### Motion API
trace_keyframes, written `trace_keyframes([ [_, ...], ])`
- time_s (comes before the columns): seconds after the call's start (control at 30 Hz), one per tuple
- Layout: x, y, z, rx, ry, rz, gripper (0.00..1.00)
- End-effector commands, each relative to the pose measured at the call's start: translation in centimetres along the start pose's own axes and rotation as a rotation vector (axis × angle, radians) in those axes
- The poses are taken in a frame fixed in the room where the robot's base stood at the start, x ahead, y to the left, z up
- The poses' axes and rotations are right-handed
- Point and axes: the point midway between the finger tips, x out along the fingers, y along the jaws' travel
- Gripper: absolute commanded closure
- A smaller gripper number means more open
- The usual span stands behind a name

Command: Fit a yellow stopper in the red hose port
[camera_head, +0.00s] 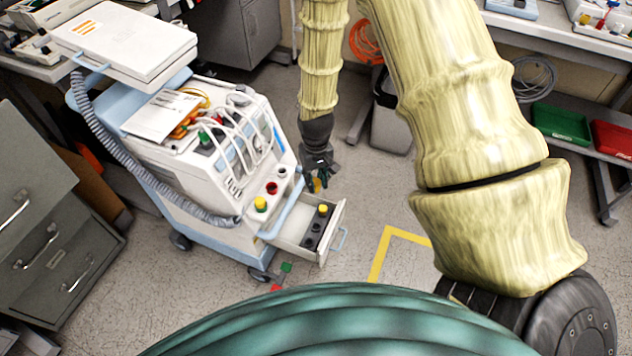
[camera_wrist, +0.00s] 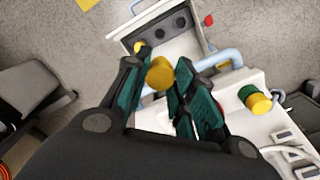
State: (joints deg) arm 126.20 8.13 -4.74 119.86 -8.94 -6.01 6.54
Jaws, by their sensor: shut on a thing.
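My gripper (camera_head: 317,172) is shut on a yellow stopper (camera_head: 317,185), held in the air beside the cart, above the open drawer. In the wrist view the held stopper (camera_wrist: 160,73) sits between the teal fingertips (camera_wrist: 163,78). The red hose port (camera_head: 271,188) is on the cart's top front edge, left of my gripper, and looks uncapped. I cannot make it out in the wrist view. A green port (camera_head: 260,203) beside it carries a yellow stopper, also seen in the wrist view (camera_wrist: 255,99). Another yellow stopper (camera_head: 323,208) stands in the drawer's black rack (camera_head: 315,236).
The white drawer (camera_head: 335,212) stands out from the cart (camera_head: 230,155). White hoses (camera_head: 235,140) arch over the cart top, and a grey corrugated hose (camera_head: 125,160) runs along its side. The floor right of the drawer is clear, with a yellow line (camera_head: 380,255).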

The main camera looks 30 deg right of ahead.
Motion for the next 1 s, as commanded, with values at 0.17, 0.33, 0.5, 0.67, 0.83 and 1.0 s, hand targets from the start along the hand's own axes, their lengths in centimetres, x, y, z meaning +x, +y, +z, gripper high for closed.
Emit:
trace_keyframes([
  [0.17, -1.9, 0.0, 0.0, 0.000, 0.001, 0.000, 0.85],
  [0.33, -3.4, 0.0, -0.1, 0.001, 0.001, 0.000, 0.85],
  [0.5, -4.9, 0.0, -0.1, 0.001, 0.002, 0.000, 0.85],
  [0.67, -6.4, 0.0, 0.0, 0.001, 0.001, 0.000, 0.85],
  [0.83, -6.1, -1.2, -0.7, -0.001, 0.001, 0.000, 0.85],
  [1.0, -6.2, -2.6, -1.4, -0.001, 0.001, 0.001, 0.85],
])
